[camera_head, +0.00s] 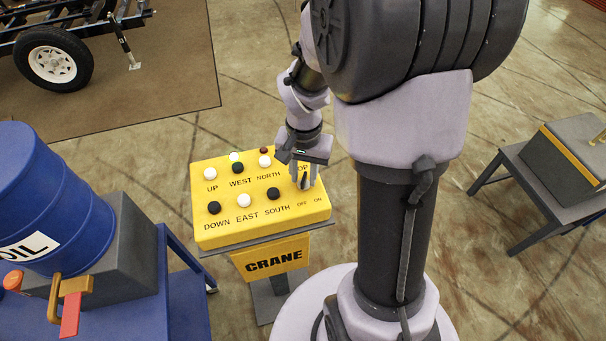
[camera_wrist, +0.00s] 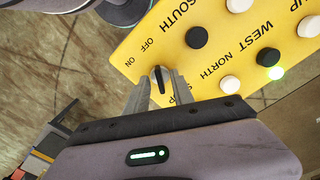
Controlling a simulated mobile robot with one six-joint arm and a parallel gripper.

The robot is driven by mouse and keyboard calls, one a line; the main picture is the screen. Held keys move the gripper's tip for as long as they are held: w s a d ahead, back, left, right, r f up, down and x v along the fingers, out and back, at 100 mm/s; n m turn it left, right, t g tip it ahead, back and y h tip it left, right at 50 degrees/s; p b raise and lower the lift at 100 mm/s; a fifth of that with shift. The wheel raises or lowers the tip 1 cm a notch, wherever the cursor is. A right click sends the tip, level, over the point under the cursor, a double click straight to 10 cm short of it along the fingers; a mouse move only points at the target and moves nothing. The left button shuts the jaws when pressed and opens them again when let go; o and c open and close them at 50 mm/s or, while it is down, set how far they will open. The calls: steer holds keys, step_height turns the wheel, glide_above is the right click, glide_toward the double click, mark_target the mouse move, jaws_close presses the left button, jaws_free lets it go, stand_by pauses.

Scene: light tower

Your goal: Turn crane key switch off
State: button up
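The yellow crane control box (camera_head: 232,232) stands on a pedestal in the middle of the head view. In the wrist view, the key switch (camera_wrist: 161,80) has a dark narrow handle on a pale round base, beside the OFF and ON labels. My gripper (camera_wrist: 162,76) is open, with one finger on each side of the key handle and a small gap showing. I cannot tell if either finger touches the base. In the head view, my gripper (camera_head: 305,180) is over the box's right end and partly hides the key switch.
Black, white and red buttons fill the rest of the panel; a green lamp (camera_wrist: 276,73) is lit. A grey table (camera_head: 540,180) with a box is at right. A wheeled trailer (camera_head: 55,58) is at back left.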

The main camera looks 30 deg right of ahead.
jaws_close()
steer(key=shift+n, duration=0.3)
steer(key=n+p, duration=0.2)
steer(key=n, duration=0.3)
steer(key=shift+r, duration=0.1)
steer(key=n+p, duration=0.1)
steer(key=n, duration=0.5)
steer(key=shift+p, duration=0.35)
steer(key=shift+n, duration=0.3)
jaws_free()
